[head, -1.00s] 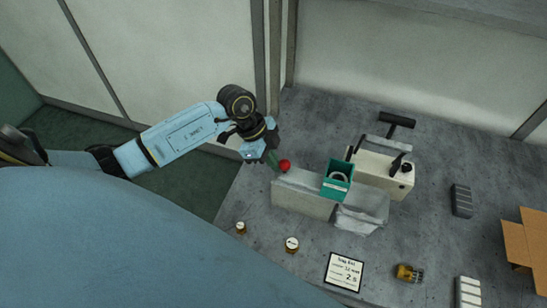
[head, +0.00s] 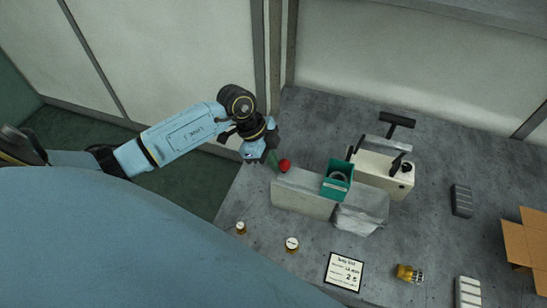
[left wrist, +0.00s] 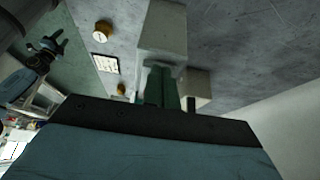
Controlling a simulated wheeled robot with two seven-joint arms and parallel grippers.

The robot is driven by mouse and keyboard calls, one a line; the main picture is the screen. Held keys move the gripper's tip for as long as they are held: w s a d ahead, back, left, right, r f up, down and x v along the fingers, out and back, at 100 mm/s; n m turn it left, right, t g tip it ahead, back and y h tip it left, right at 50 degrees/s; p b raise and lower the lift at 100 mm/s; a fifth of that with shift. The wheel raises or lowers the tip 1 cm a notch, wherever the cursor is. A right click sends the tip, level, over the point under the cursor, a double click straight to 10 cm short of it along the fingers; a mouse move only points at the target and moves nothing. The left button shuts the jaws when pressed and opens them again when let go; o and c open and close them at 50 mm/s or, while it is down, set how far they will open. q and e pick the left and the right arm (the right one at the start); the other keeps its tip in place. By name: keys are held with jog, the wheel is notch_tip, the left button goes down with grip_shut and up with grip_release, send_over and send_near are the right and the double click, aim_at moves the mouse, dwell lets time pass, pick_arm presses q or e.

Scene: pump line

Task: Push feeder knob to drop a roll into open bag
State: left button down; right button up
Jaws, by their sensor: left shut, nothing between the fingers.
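The red feeder knob (head: 285,166) sticks out at the left end of the grey feeder block (head: 303,195) in the head view. My left gripper (head: 274,162) is shut and empty, its fingertips at the knob's left side; I cannot tell whether they touch it.
A cream machine (head: 378,172) with black levers stands behind the feeder.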

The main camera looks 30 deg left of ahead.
aim_at(301, 176)
pick_arm(q)
jog(key=shift+d, duration=0.2)
jog(key=shift+w+d+p, duration=0.25)
jog(key=shift+d+p, duration=0.05)
jog(key=shift+d, duration=0.65)
jog(key=shift+w+d+p, duration=0.25)
jog(key=shift+d+p, duration=0.05)
jog(key=shift+d, duration=0.65)
jog(key=shift+w+d+p, duration=0.25)
jog(key=shift+d+p, duration=0.05)
jog(key=shift+d, duration=0.65)
jog(key=shift+a, duration=0.15)
jog(key=shift+s+a+p, duration=0.3)
jog(key=shift+a+p, duration=0.1)
jog(key=shift+a, duration=0.7)
jog(key=shift+s+a+p, duration=0.25)
jog(key=shift+a+p, duration=0.15)
jog(key=shift+a, duration=0.65)
jog(key=shift+s+a+p, duration=0.65)
jog(key=shift+a, duration=1.95)
notch_tip(301, 176, up, 8)
jog(key=p, duration=0.3)
